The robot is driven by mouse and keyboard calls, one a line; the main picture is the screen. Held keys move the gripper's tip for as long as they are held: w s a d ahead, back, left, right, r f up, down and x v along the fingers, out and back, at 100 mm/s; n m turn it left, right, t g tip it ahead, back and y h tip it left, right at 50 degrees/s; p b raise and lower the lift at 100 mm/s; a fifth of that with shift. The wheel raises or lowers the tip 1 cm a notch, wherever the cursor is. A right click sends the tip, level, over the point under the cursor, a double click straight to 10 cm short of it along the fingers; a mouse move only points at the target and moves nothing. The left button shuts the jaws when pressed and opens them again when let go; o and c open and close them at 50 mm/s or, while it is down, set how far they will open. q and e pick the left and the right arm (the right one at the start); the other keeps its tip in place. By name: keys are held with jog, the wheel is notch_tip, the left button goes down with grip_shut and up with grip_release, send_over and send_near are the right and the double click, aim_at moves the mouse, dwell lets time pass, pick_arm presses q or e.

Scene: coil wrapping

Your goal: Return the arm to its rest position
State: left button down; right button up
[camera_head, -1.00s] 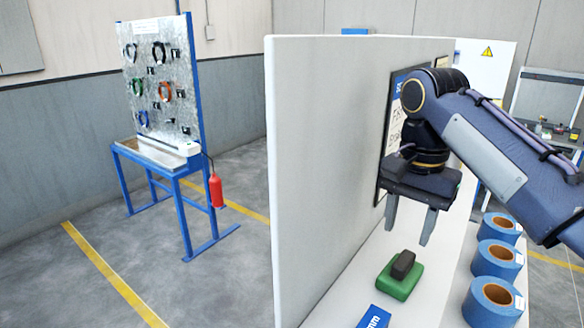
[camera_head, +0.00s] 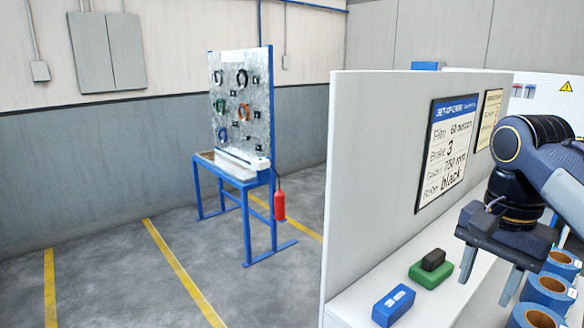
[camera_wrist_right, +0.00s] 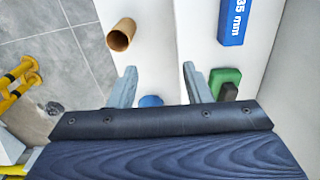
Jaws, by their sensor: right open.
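My right gripper (camera_head: 488,281) is at the right of the head view, pointing down with its two fingers apart and nothing between them. It hangs above the white shelf, to the right of a green block (camera_head: 431,275) with a dark block (camera_head: 434,260) on top. In the right wrist view the two fingers (camera_wrist_right: 157,84) are spread, with white surface and part of a blue roll (camera_wrist_right: 150,100) showing between them. My left gripper is not in view.
A blue box (camera_head: 393,306) lies on the shelf beside the white upright panel (camera_head: 370,150). Several blue rolls (camera_head: 550,287) stand at the right. A board on a blue stand (camera_head: 246,200) stands at the left. Floor with yellow lines is open between.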

pick_arm(q)
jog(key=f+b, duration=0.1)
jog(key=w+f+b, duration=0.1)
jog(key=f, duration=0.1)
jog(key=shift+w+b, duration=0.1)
jog(key=shift+b, duration=0.25)
pick_arm(e)
jog(key=s+a+f+n+t+y, duration=0.1)
jog(key=s+a+f+n, duration=0.2)
jog(key=f, duration=0.4)
jog(key=s+a+f+n+t+y, duration=0.1)
jog(key=s+a+f+n+t, duration=0.1)
jog(key=f, duration=0.6)
jog(key=s+a+f+n+t+y, duration=0.1)
jog(key=s+a+f+n+t, duration=0.1)
jog(key=s+a+f+n, duration=0.2)
notch_tip(320, 180, down, 4)
jog(key=shift+s+f+y, duration=0.2)
jog(key=shift+s+y, duration=0.2)
jog(key=shift+s, duration=0.8)
